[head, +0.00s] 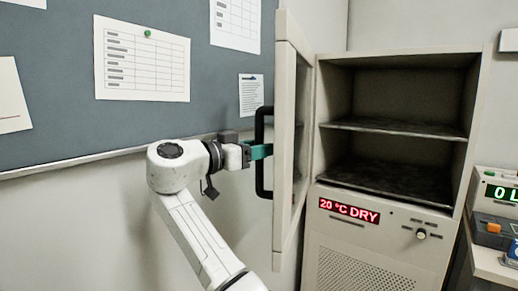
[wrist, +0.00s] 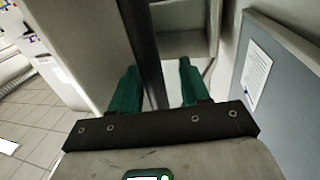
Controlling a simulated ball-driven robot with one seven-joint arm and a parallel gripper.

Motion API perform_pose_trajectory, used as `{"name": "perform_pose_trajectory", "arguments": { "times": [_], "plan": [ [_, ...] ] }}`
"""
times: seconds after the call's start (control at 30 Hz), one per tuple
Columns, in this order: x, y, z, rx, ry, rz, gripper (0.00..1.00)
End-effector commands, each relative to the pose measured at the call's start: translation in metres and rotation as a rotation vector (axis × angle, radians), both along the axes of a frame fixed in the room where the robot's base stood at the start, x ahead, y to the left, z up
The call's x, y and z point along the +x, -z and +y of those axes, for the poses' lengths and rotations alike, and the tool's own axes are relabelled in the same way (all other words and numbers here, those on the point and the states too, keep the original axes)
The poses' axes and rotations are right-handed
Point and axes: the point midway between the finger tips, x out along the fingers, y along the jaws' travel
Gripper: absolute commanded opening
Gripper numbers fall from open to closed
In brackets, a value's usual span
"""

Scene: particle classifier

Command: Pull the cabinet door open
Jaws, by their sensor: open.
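The cabinet door (head: 285,195) stands swung wide open on the left side of the beige cabinet (head: 405,235), and the two inner shelves show. The black handle (head: 262,183) is a tall upright bar on the door's outer face. My gripper (head: 262,151) is at the handle's middle height, with its green fingers level. In the wrist view my gripper (wrist: 158,75) has its fingers apart, one on each side of the dark handle bar (wrist: 146,45). Whether either finger touches the bar is hard to tell.
A grey-blue notice board (head: 60,110) with pinned papers hangs on the wall behind my arm, near the open door. A red display (head: 349,210) reads "20 °C DRY" below the shelves. A bench with devices (head: 490,232) stands at the right.

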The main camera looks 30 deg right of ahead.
Motion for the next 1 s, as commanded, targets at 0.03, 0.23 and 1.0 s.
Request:
{"name": "perform_pose_trajectory", "arguments": {
  "times": [0.03,0.23,1.0],
  "plan": [
    [0.000,0.000,0.006,-0.001,-0.003,0.000,0.46],
    [-0.004,0.000,0.039,-0.002,-0.005,-0.001,0.46],
    [-0.013,0.000,0.101,0.000,0.002,0.000,0.44]
  ]
}}
